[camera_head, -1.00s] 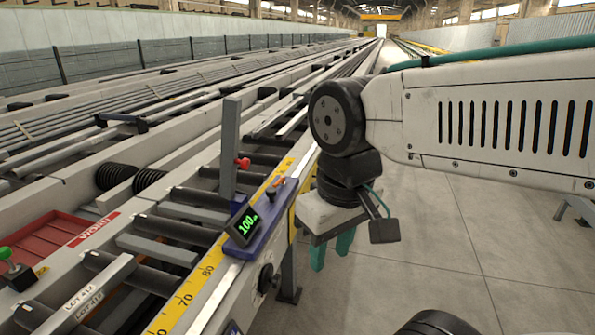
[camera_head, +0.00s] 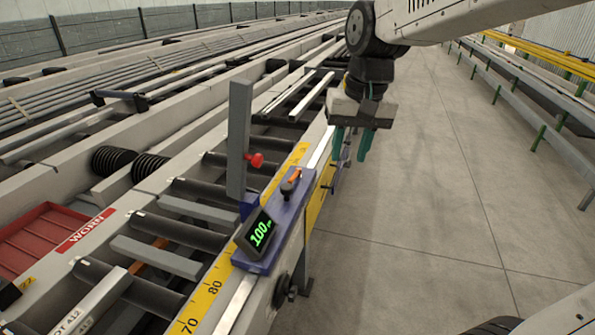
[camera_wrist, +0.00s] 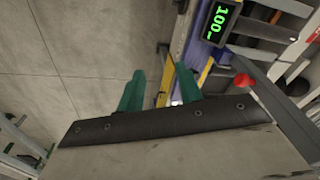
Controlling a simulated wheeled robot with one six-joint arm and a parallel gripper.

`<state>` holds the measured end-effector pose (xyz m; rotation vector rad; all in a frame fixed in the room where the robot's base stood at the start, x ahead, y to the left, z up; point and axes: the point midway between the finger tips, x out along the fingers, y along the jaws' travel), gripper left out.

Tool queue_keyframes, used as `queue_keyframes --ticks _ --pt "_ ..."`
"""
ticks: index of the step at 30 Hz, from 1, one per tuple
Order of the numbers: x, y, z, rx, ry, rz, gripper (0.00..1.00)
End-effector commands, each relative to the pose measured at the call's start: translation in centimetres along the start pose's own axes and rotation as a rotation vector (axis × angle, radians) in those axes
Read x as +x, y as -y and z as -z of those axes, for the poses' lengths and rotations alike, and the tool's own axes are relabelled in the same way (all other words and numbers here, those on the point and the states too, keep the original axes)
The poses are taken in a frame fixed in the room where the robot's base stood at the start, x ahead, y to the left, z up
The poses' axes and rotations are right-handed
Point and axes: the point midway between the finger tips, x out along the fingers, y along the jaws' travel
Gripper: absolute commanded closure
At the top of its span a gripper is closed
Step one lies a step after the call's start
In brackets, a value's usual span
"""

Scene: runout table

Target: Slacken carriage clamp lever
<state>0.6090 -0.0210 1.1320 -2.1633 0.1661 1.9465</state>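The yellow scale (camera_head: 213,287) runs along the table edge. Grey rollers and a red bin marked WORN (camera_head: 40,238) lie left. A dark round knob (camera_head: 280,290) juts from the table side. Open concrete floor (camera_head: 420,220) lies right.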

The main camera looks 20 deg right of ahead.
Motion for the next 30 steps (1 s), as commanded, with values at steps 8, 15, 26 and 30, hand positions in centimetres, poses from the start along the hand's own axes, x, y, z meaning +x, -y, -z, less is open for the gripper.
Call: queue_keyframes --ticks 8,15,26,30 --pt "6.7 3.3 14.3 0.194 0.02 0.041 0.64" --pt "14.8 4.9 23.4 0.345 0.029 0.068 0.64" --pt "20.6 5.5 27.2 0.423 0.035 0.081 0.64" --pt "22.6 5.7 27.1 0.422 0.036 0.08 0.64"
